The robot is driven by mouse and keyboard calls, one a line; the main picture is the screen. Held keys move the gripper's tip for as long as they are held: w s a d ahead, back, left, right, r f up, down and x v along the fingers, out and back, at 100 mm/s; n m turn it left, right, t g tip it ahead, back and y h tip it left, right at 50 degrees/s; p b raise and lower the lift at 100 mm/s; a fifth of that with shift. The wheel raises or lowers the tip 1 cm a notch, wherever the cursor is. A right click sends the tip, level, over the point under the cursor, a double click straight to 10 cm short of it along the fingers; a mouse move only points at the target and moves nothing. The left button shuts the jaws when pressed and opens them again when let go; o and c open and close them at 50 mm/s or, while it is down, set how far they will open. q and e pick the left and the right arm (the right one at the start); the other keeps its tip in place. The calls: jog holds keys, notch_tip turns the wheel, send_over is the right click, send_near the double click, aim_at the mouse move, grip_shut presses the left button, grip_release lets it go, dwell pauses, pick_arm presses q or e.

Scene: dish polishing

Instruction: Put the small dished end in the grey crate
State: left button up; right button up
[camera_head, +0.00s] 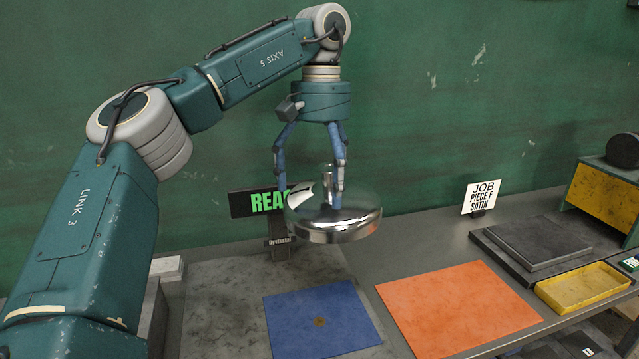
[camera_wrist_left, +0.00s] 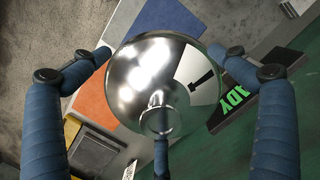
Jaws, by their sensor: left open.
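A shiny steel dished end (camera_head: 345,228) with a small raised ring on top is near the middle of the head view, in front of the READY sign. It also fills the middle of the left wrist view (camera_wrist_left: 135,80), with a white patch bearing a black mark on its surface. My left gripper (camera_head: 315,195) points down over it, its blue fingers open and spread around the ring. I cannot tell whether the fingers touch the metal, and what supports the dish is hidden. No plainly recognisable grey crate shows. My right gripper is out of view.
A blue mat (camera_head: 322,325) and an orange mat (camera_head: 458,312) lie on the grey table. The READY sign (camera_head: 250,203) and a job card (camera_head: 481,198) stand at the back.

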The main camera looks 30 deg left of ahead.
pick_arm(q)
jog(key=shift+r, duration=0.2)
grip_shut()
dwell(0.4)
jog(key=s+d+f+m, duration=0.2)
jog(key=s+d+f, duration=0.4)
jog(key=f, duration=0.3)
jog(key=s+d+f+m, duration=0.3)
jog(key=s+d+f, duration=0.4)
jog(key=d+f, duration=0.1)
jog(key=shift+s+d+f+m+y, duration=0.2)
jog(key=shift+d+f+m+y, duration=0.15)
jog(key=shift+f, duration=0.25)
